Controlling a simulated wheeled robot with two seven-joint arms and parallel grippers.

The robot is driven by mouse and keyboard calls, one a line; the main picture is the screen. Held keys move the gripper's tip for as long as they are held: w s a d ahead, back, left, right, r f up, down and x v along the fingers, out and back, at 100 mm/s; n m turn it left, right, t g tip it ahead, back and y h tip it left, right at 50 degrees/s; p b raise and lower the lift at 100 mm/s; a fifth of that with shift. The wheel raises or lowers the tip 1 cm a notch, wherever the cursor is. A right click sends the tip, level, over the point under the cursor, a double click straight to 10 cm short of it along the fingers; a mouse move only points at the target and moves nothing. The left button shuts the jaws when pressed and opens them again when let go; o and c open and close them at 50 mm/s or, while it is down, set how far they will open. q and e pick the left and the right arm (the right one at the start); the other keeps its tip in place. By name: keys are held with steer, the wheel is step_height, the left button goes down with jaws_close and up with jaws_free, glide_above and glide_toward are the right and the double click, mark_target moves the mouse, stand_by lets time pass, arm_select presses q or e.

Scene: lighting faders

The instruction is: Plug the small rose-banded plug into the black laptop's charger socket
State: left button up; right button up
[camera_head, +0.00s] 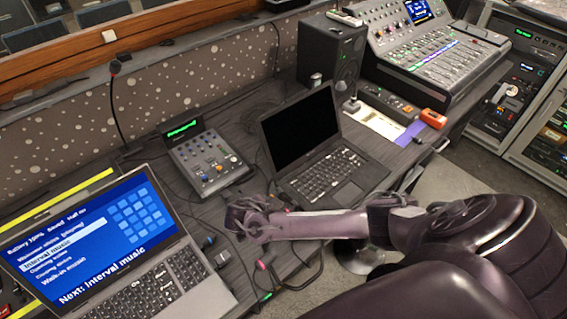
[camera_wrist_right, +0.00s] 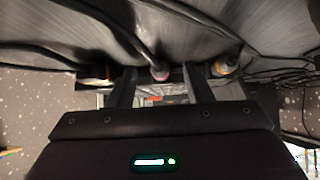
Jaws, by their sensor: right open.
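The black laptop (camera_head: 318,160) stands open with a dark screen at the middle of the desk in the head view. Its charger socket cannot be made out. My right gripper (camera_head: 238,224) is low over the desk, left of this laptop. In the right wrist view its two fingers (camera_wrist_right: 161,88) are apart, with nothing held between them. A pinkish plug end (camera_head: 262,264) also shows near the desk's front edge in the head view. My left gripper is not in view.
A grey laptop (camera_head: 150,285) with a blue screen stands at the left. A small mixer (camera_head: 208,160) sits between the laptops. Loose cables cross the desk. A speaker (camera_head: 330,48) stands behind.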

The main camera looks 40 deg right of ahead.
steer(key=shift+a, duration=0.1)
steer(key=b+v, duration=0.1)
steer(key=v, duration=0.6)
steer(key=shift+a+r, duration=0.25)
